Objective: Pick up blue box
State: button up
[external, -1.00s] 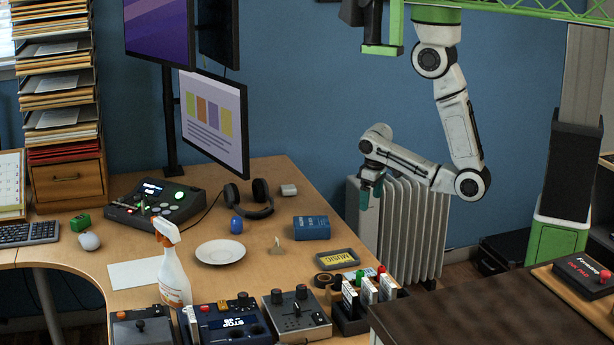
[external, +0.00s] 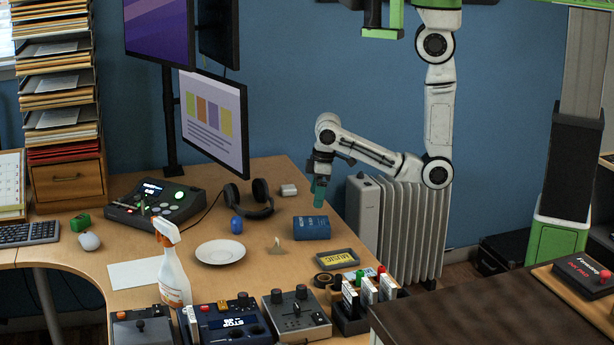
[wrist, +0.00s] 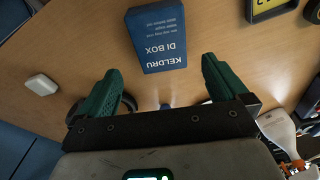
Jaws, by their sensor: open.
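The blue box (external: 311,228) lies on the wooden desk near its right edge, with pale printed text on it. In the wrist view the blue box (wrist: 158,38) sits ahead of and between my fingers, near the top of the picture, with its text upside down. My gripper (external: 319,195) hangs above the desk, close over the blue box in the external view. In the wrist view my gripper (wrist: 157,85) shows two green fingers spread wide with nothing between them. It is not touching the box.
A small white block (external: 288,189) and black headphones (external: 258,203) lie behind and left of the box. A white plate (external: 220,252) lies to the left. A tray marked MUSIC (external: 338,259) lies in front. A white radiator (external: 408,230) stands beyond the desk's right edge.

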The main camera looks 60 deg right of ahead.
aim_at(312, 221)
jog(key=f, duration=0.3)
jog(key=w+f, duration=0.1)
jog(key=f, duration=0.6)
jog(key=shift+w+a+f, duration=0.2)
jog(key=shift+a+f, duration=0.1)
jog(key=shift+a, duration=0.1)
jog(key=c, duration=1)
jog(key=shift+r, duration=0.1)
